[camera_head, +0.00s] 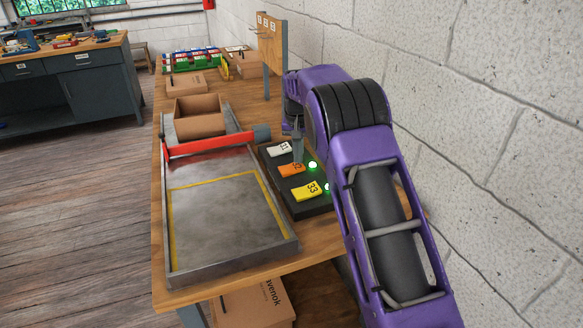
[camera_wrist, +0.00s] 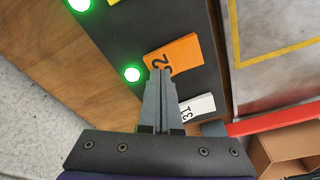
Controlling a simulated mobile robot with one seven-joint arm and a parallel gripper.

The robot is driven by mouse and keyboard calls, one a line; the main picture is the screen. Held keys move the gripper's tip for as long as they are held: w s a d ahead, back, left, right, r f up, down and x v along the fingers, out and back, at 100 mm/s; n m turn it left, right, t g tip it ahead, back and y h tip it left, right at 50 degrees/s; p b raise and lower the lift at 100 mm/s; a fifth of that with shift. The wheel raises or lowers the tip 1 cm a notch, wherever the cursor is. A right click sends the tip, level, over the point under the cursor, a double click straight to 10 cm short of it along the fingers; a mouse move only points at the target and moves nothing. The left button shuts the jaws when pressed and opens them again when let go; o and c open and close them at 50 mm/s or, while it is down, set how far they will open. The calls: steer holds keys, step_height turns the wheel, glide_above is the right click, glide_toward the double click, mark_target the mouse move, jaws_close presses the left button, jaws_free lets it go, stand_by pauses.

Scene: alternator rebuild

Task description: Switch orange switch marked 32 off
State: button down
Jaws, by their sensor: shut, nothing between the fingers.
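The orange switch marked 32 (camera_head: 291,171) sits in the middle of a black panel (camera_head: 310,207), between a white switch marked 31 (camera_head: 278,149) and a yellow switch marked 33 (camera_head: 306,192). A lit green lamp (camera_head: 312,165) is beside the orange switch. My gripper (camera_head: 298,158) points down over the panel, shut and empty. In the wrist view its fingertips (camera_wrist: 160,76) overlap the edge of the orange switch (camera_wrist: 178,54), by its number; I cannot tell whether they touch. The same green lamp (camera_wrist: 131,74) shows there. Any lamp by the white switch is hidden.
A metal tray with a red bar (camera_head: 208,143) lies left of the panel on the wooden bench. An open cardboard box (camera_head: 199,127) stands behind it. A pegboard stand (camera_head: 271,45) is farther back, and a block wall (camera_head: 480,100) runs along the right.

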mark_target(298, 165)
steer(key=shift+f, duration=0.55)
steer(key=shift+r+p, duration=2.4)
steer(key=shift+r, duration=1.2)
